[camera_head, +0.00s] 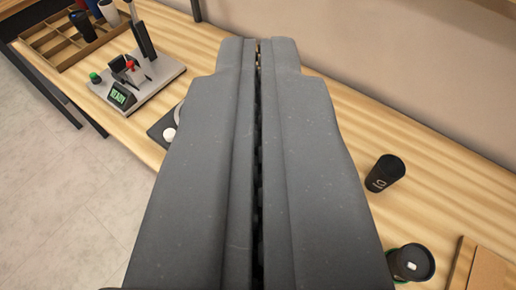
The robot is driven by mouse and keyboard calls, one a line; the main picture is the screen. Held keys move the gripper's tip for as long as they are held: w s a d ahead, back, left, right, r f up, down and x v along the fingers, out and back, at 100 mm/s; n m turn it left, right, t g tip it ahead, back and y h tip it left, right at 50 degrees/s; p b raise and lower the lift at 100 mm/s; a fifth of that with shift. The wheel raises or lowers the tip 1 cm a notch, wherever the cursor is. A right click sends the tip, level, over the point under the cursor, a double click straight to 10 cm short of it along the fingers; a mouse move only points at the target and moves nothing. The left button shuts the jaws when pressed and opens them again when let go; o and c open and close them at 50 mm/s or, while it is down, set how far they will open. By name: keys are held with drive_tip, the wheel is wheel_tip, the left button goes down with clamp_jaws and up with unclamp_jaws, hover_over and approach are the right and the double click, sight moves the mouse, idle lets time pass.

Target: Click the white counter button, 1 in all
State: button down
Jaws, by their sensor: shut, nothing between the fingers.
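My gripper (258,44) fills the middle of the view, its two grey fingers shut with nothing between them, reaching out over the wooden bench. A small round white button (169,134) shows just left of the fingers, on a dark pad (158,129) that is partly hidden behind my gripper. Another small white spot, possibly a button, sits on top of a dark round device (411,263) at the lower right. I cannot tell from this view which one is the counter button. My gripper is apart from the dark round device.
A marking machine (137,83) with a green "READY" display and a green knob stands at the left. A wooden divided tray (56,42) with cups is behind it. A black cup (384,173) stands at right, near a brown board (487,272). The wall runs along the back.

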drive_tip(key=w+f+n+g+h+p, duration=0.1)
drive_tip(key=w+f+g+h+p, duration=0.2)
drive_tip(key=w+f, duration=1.1)
drive_tip(key=w+f+n+g+p, duration=0.1)
drive_tip(key=w+f, duration=0.3)
drive_tip(key=f, duration=0.6)
drive_tip(key=w+f+n+g+p, duration=0.2)
drive_tip(key=w+f+g+p, duration=0.1)
drive_tip(key=f, duration=0.7)
drive_tip(key=shift+w+a+f+h+p, duration=0.2)
drive_tip(key=shift+w+a+h+p, duration=0.3)
drive_tip(key=shift+w, duration=0.75)
drive_tip(key=shift+d+f, duration=0.1)
drive_tip(key=shift+d, duration=0.05)
drive_tip(key=shift+f+b, duration=2.05)
drive_tip(key=shift+f, duration=2.25)
drive_tip(key=shift+f, duration=0.15)
drive_tip(key=shift+f, duration=0.15)
